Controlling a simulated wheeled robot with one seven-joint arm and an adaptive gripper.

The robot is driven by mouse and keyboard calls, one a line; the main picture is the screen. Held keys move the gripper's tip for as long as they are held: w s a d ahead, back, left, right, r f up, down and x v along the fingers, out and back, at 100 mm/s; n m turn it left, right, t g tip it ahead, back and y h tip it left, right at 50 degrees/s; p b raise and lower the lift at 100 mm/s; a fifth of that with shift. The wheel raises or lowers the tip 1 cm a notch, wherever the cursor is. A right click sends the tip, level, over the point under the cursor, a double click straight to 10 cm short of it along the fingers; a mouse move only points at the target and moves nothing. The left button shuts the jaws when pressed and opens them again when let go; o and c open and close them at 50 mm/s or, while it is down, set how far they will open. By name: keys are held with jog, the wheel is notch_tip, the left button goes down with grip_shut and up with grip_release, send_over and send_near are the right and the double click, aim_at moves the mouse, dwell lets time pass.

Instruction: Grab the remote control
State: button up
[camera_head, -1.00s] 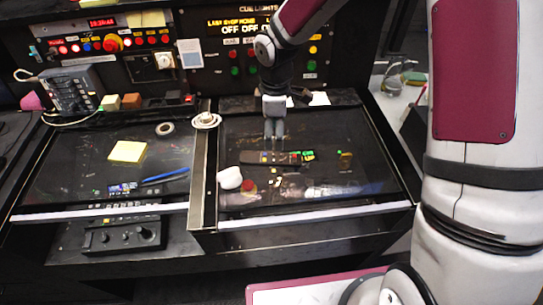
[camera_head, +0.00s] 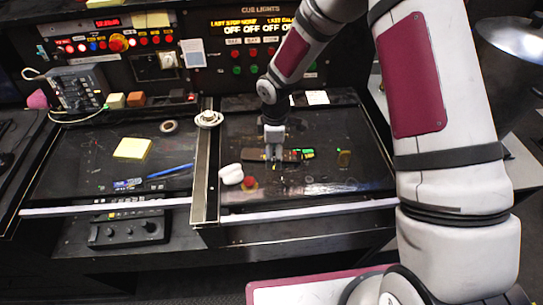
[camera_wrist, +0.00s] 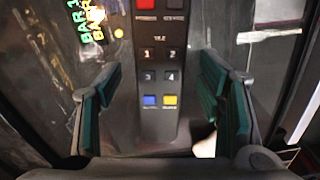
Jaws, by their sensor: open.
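The remote control (camera_wrist: 158,65) is long and dark, with a red button, numbered buttons, and a blue and a yellow button. In the wrist view it lies lengthwise between the fingers of my open gripper (camera_wrist: 160,100), with a gap on each side. In the head view the remote (camera_head: 254,155) lies crosswise on the right dark desk panel (camera_head: 310,190). My gripper (camera_head: 274,157) is over its middle, pointing down, and hides part of it. I cannot tell whether the fingertips touch the panel.
A white object (camera_head: 231,174) and a red button (camera_head: 250,182) are just in front of the remote. Small green-lit items (camera_head: 307,153) lie at its right end. A yellow note pad (camera_head: 132,148) and a blue pen (camera_head: 170,171) lie on the left panel. The cue-light console (camera_head: 240,50) rises behind.

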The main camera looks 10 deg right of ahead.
jog(key=c, duration=1.3)
jog(key=shift+r, duration=0.15)
jog(key=shift+c, duration=0.2)
